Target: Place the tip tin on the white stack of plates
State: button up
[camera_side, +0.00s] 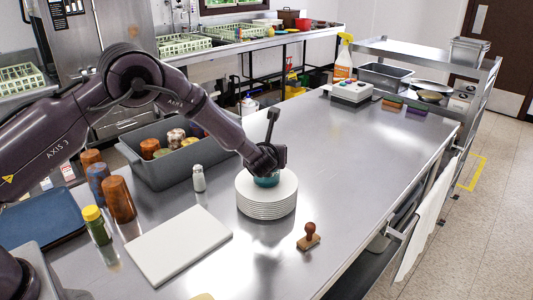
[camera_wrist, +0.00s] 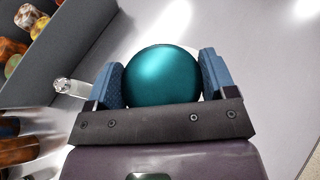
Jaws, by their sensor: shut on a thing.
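The tip tin (camera_wrist: 162,75) is a round, shiny teal thing between the two blue finger pads of my gripper (camera_wrist: 162,80) in the wrist view. In the side view the teal tin (camera_side: 267,180) shows just above the white stack of plates (camera_side: 266,207), near the middle of the top plate. My gripper (camera_side: 266,166) is shut on the tin from above. I cannot tell whether the tin's underside touches the top plate. In the wrist view the tin and gripper hide nearly all of the plates.
A salt shaker (camera_side: 198,179) and a grey bin (camera_side: 183,172) with several jars stand left of the plates. A white board (camera_side: 178,245) lies in front, and a wooden stamp (camera_side: 309,236) stands at right. The counter behind and right of the plates is clear.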

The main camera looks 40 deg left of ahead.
jog(key=shift+f, duration=0.1)
jog(key=o, duration=1.1)
jog(key=shift+c, duration=0.2)
jog(key=v, duration=1.2)
jog(key=s+a+r+n+g, duration=0.5)
jog(key=s+a+r+n, duration=0.3)
jog(key=s+r+n, duration=0.55)
jog(key=s+d+r+n+h, duration=0.1)
jog(key=s+d+n+h, duration=0.1)
jog(key=s+n+h, duration=0.2)
jog(key=s+d+r+n+t+h, duration=0.1)
jog(key=s+n+h, duration=0.3)
jog(key=s+n, duration=0.6)
jog(key=s+d+r, duration=0.1)
jog(key=s, duration=0.2)
jog(key=shift+s, duration=0.4)
